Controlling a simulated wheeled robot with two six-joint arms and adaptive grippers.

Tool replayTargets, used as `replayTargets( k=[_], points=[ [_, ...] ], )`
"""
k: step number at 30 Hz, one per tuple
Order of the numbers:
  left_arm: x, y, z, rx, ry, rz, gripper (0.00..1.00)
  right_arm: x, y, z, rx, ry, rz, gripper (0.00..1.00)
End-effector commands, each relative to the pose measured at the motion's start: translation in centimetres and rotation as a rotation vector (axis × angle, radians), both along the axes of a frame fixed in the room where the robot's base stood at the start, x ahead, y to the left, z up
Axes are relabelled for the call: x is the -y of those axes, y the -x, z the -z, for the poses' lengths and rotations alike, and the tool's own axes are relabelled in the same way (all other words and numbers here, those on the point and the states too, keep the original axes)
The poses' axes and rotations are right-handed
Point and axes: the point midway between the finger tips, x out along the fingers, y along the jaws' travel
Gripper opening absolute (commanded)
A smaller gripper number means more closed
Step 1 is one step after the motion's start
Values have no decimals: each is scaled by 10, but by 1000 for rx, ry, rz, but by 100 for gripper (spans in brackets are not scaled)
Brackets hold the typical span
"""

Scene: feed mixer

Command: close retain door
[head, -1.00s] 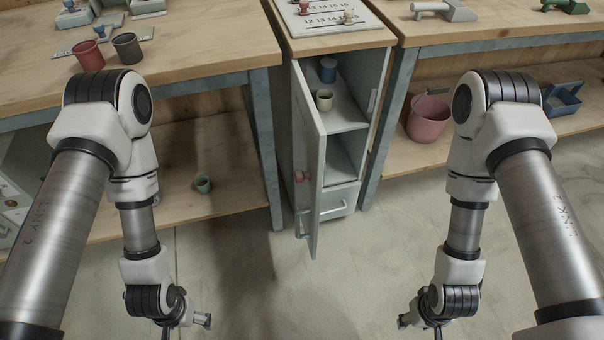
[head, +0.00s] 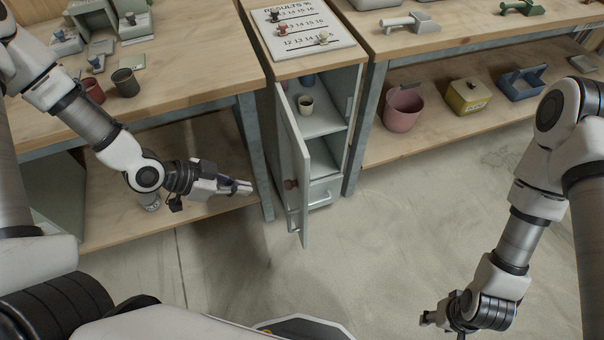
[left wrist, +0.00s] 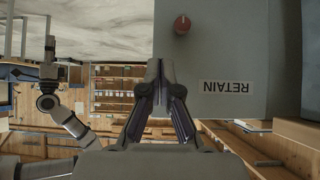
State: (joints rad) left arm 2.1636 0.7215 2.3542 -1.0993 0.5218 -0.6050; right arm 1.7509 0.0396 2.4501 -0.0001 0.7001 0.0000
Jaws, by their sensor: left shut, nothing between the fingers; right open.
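The retain door (head: 294,165) is a pale grey panel on the narrow cabinet (head: 340,120). It stands ajar, swung out toward me, with the shelves visible behind it. Its red knob (head: 291,184) is on the door's outer face. In the left wrist view the door's face (left wrist: 230,50) shows its red knob (left wrist: 182,25) and an upside-down RETAIN label (left wrist: 226,87). My left gripper (head: 248,188) is shut and empty, left of the door and apart from it in the head view; its fingers also show in the left wrist view (left wrist: 160,72). My right gripper (head: 426,318) hangs low at the right, away from the cabinet.
A left bench (head: 190,60) and a right bench (head: 440,38) flank the cabinet. A pink bucket (head: 403,110) sits on the right lower shelf. The floor before the door is clear.

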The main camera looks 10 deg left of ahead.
Motion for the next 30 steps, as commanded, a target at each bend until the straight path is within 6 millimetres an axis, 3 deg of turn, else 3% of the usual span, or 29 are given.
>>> replayTargets(
  k=[7,18,24,30],
  points=[
    [15,-9,19,0,-7,7,0,0,0,12,-1,0,0,49],
    [65,-39,70,-1,-5,8,0,0,0,22,-1,0,1,49],
    [91,-57,67,2,-3,5,0,0,0,17,-1,0,0,49],
    [98,-61,67,0,-2,1,0,0,0,16,-1,0,1,49]
  ],
)
